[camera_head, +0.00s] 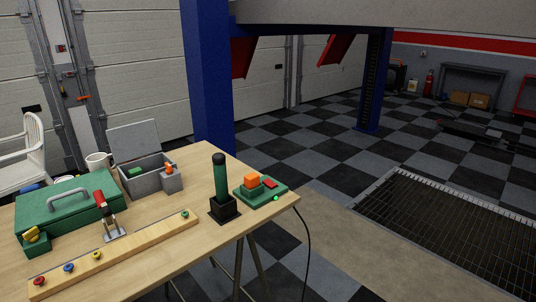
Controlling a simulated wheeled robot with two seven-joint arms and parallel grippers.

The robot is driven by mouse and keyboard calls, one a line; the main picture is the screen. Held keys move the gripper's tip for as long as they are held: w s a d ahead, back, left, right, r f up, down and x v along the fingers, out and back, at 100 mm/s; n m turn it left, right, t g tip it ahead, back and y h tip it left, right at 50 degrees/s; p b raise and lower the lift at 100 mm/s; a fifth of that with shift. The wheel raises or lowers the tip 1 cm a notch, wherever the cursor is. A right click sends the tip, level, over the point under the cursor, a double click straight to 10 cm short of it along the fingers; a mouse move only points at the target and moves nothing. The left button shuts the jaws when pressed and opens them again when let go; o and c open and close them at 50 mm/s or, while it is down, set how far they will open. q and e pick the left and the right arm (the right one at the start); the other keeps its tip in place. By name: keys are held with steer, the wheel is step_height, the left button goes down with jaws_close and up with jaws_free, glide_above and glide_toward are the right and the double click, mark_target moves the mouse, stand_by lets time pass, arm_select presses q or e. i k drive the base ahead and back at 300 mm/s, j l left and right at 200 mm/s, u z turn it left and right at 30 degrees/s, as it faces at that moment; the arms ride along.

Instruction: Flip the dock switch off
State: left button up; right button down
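A green dock (256,196) sits at the right corner of the wooden table. A small red part (270,183), which looks like the switch, is on the dock's right side. A bright green light (276,198) shows at the dock's front right corner. I cannot tell the switch's exact tilt. Neither of my grippers is in view.
A dark green cylinder stands upright in a black holder (224,208), just left of the dock. The table (185,256) also holds a green case (66,211), a red-handled clamp (102,203), a wooden strip with knobs (120,256), an open grey box (146,180) and a mug (98,161). A black cable (308,240) hangs off the right edge.

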mark_target(268, 182)
steer(key=i+l, duration=0.15)
steer(key=i, duration=0.25)
steer(key=i+l+u, duration=0.1)
steer(key=i, duration=0.35)
steer(key=i+l, duration=0.2)
steer(key=i, duration=0.2)
steer(key=j+u, duration=0.05)
